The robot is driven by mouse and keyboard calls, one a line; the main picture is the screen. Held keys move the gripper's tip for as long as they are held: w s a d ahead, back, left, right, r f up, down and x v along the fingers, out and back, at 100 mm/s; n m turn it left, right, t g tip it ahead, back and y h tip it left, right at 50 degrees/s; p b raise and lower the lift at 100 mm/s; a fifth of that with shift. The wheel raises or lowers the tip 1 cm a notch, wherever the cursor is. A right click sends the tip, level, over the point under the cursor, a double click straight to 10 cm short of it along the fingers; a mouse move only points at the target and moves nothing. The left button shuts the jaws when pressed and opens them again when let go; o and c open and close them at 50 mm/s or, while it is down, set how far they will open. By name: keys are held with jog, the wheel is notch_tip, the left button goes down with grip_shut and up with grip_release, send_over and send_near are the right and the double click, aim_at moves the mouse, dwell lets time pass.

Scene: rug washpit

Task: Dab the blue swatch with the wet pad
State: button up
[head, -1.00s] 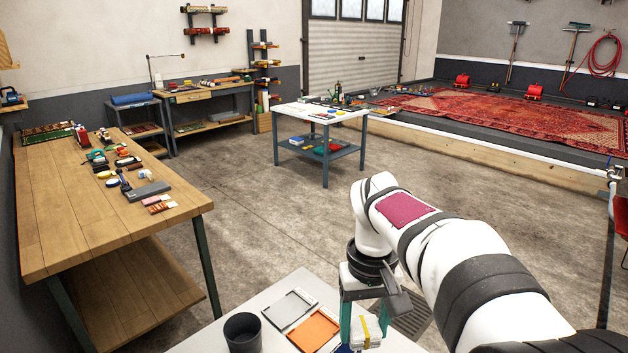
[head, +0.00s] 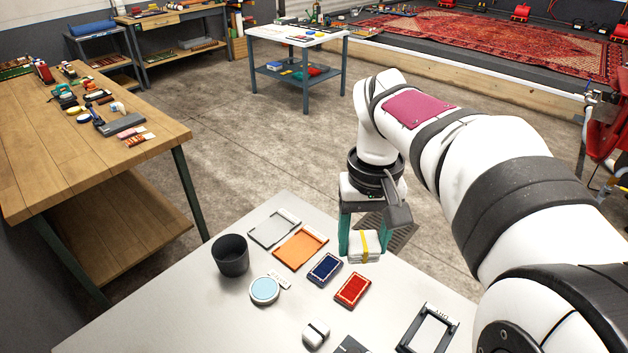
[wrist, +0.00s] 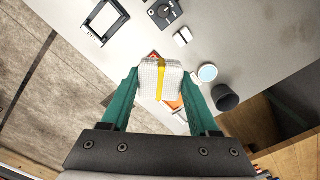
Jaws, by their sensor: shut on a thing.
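My gripper (head: 364,243) is shut on a white pad (head: 357,254) with a yellow band, its teal fingers on either side. The pad hangs above the pale table, and it fills the space between the fingers in the wrist view (wrist: 150,80). The dark blue swatch (head: 325,268) lies flat on the table, left of and a little nearer than the pad in the head view. I cannot make it out in the wrist view, where the pad blocks part of the table. A red swatch (head: 353,290) lies beside the blue one.
An orange panel (head: 299,249) and a grey tray (head: 273,229) lie behind the blue swatch. A dark cup (head: 231,256) and a round light-blue dish (head: 264,290) stand to the left. A black frame (head: 428,330) and a small white block (head: 315,335) are nearer.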

jog(key=w+a+f, duration=0.2)
jog(key=w+f, duration=0.9)
send_over(326, 267)
notch_tip(326, 267, down, 9)
notch_tip(326, 267, down, 5)
jog(key=shift+r, duration=0.1)
jog(key=shift+f, duration=0.45)
jog(key=shift+f, duration=0.55)
dwell(0.4)
jog(key=shift+r, duration=0.1)
notch_tip(326, 267, up, 7)
dwell(0.4)
